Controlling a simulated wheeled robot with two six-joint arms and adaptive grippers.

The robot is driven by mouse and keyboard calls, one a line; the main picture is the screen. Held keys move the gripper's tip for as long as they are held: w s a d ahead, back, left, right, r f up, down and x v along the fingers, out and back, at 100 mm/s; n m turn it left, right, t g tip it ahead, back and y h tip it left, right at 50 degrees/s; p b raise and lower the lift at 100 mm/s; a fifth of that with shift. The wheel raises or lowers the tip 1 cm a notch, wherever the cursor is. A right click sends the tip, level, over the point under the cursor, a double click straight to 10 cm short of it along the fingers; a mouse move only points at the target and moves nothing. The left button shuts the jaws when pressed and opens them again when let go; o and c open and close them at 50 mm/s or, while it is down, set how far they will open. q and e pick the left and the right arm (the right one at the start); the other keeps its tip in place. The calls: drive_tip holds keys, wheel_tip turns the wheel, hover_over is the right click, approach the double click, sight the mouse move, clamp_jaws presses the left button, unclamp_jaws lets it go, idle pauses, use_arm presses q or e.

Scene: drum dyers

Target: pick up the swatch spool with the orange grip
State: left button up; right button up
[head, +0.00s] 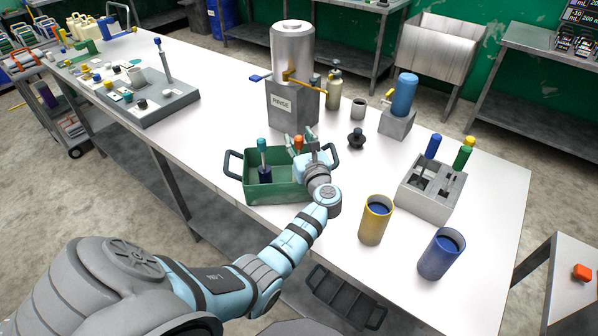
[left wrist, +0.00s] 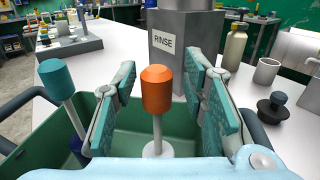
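The swatch spool with the orange grip (left wrist: 157,88) stands upright in the green tub (left wrist: 40,150). In the left wrist view my left gripper (left wrist: 165,92) is open, with one teal-padded finger on each side of the orange grip. Gaps show between the grip and both fingers. My right gripper is not in view.
A teal-grip spool (head: 262,155) with a dark blue body stands in the tub's left part, close to my left finger. The RINSE tank (head: 292,85) stands behind. Yellow (head: 374,222) and blue (head: 438,256) cups and a grey rack (head: 431,190) stand to the right.

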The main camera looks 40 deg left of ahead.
use_arm(q)
drive_tip(key=shift+s+r, duration=0.15)
drive_tip(key=shift+s, duration=0.15)
clamp_jaws()
drive_tip(key=shift+w, duration=0.1)
